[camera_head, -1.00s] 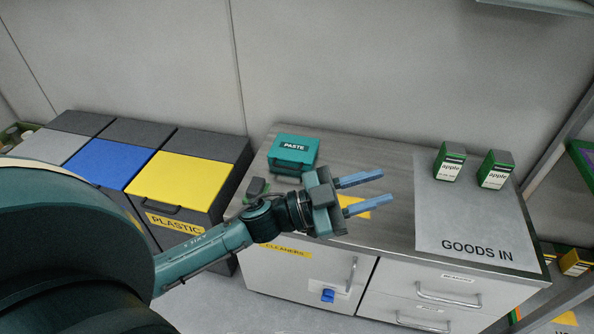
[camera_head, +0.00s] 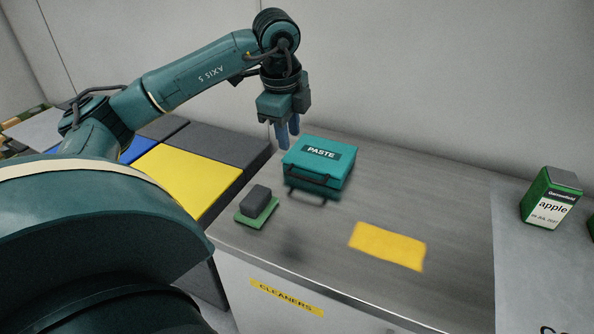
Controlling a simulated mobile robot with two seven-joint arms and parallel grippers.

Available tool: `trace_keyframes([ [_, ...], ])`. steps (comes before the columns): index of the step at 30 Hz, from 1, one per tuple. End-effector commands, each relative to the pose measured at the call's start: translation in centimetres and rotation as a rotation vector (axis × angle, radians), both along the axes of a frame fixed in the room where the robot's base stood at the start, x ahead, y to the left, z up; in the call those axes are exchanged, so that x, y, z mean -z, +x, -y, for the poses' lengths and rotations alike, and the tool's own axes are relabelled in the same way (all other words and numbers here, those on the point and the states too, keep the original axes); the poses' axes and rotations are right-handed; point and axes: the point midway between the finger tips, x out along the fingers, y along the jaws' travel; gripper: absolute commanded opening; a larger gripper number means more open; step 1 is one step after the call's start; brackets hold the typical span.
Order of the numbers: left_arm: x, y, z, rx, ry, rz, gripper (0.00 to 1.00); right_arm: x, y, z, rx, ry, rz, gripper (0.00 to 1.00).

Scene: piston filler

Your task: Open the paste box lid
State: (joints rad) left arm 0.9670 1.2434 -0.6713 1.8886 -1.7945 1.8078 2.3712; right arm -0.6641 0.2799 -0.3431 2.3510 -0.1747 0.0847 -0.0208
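The teal paste box (camera_head: 318,166) stands on the grey worktop near the wall, its lid down, with a "PASTE" label on top and a handle on the front side. My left gripper (camera_head: 289,134) hangs fingers-down at the box's back left corner. Its two blue fingers show one partly behind the other with a small gap between them, and nothing shows between them. The fingertips look close to the lid edge; I cannot tell whether they touch it. My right gripper is not in view.
A dark sponge on a green pad (camera_head: 256,205) lies left of the box. A yellow cloth (camera_head: 388,245) lies in front on the worktop (camera_head: 440,200). A green apple carton (camera_head: 550,198) stands at the right. Yellow-lidded (camera_head: 187,178) and other bins stand at the left.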

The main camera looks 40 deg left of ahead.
Motion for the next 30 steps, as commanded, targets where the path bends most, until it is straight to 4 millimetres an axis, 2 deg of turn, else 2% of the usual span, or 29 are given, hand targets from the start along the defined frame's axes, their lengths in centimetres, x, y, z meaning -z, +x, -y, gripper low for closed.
trace_keyframes([
  [1,1.6,0.1,0.0,0.0,-0.001,-0.005,0.31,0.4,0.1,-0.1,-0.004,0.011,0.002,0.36],
  [3,3.2,0.4,-0.1,0.001,-0.001,-0.005,0.31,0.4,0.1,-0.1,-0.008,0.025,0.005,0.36],
  [12,8.6,1.4,-0.3,0.004,-0.003,-0.002,0.31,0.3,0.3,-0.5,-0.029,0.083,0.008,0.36],
  [18,10.1,1.7,-0.4,0.003,-0.003,-0.001,0.31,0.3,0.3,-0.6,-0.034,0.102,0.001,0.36],
  [27,10.2,1.8,-0.4,0.005,-0.004,-0.001,0.31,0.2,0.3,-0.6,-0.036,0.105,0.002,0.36],
  [30,10.2,1.8,-0.4,0.005,-0.004,-0.001,0.24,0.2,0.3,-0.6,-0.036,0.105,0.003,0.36],
])
